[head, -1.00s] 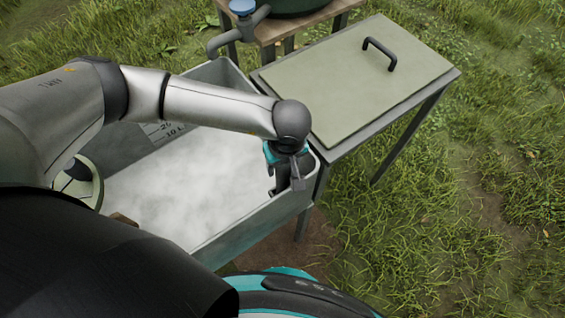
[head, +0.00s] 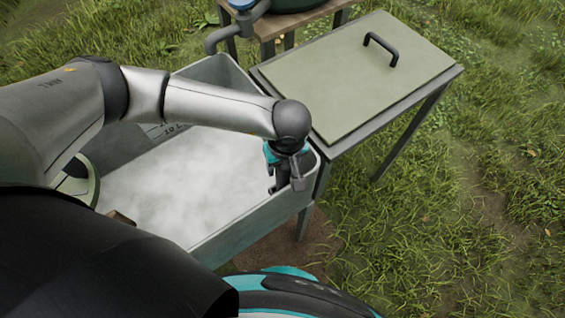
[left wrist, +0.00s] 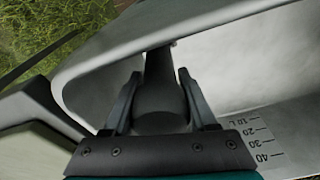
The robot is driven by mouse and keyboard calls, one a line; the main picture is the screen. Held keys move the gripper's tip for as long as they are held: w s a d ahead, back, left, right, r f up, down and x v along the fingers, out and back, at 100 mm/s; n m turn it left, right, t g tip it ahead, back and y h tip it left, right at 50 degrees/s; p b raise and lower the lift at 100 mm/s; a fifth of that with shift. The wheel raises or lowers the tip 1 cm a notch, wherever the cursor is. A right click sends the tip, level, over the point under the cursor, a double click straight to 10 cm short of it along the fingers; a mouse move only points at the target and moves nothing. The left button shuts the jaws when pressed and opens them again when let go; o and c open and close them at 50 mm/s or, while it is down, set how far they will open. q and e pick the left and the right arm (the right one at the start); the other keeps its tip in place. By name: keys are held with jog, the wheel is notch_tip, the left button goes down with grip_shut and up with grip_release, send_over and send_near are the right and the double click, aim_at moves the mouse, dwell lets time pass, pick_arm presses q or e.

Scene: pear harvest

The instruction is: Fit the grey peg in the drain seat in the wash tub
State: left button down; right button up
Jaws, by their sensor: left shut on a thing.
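The wash tub (head: 250,232) is a grey box with a cloudy white surface inside. My left gripper (head: 281,188) points down inside its right end, close to the wall. In the left wrist view my left gripper (left wrist: 160,100) is shut on the grey peg (left wrist: 161,85), a dark grey piece with a wide rounded body and a narrower shaft. The shaft points away from the gripper toward the pale tub wall (left wrist: 85,75); I cannot tell whether it touches. The drain seat does not show in either view. My right gripper is not in view.
A table with a pale green panel (head: 340,85) and a black handle (head: 381,48) stands against the tub's right end. A grey spout (head: 226,36) reaches over the tub's back corner. Litre marks (left wrist: 262,140) show on the tub's inner wall. Grass surrounds everything.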

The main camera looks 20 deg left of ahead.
pick_arm(q)
jog(key=shift+f, duration=0.25)
dwell(0.4)
jog(key=shift+f+b, duration=0.45)
jog(key=shift+b, duration=0.15)
grip_release()
jog(key=shift+r, duration=0.1)
dwell(0.3)
jog(key=shift+r+p, duration=2.3)
jog(key=shift+r, duration=0.65)
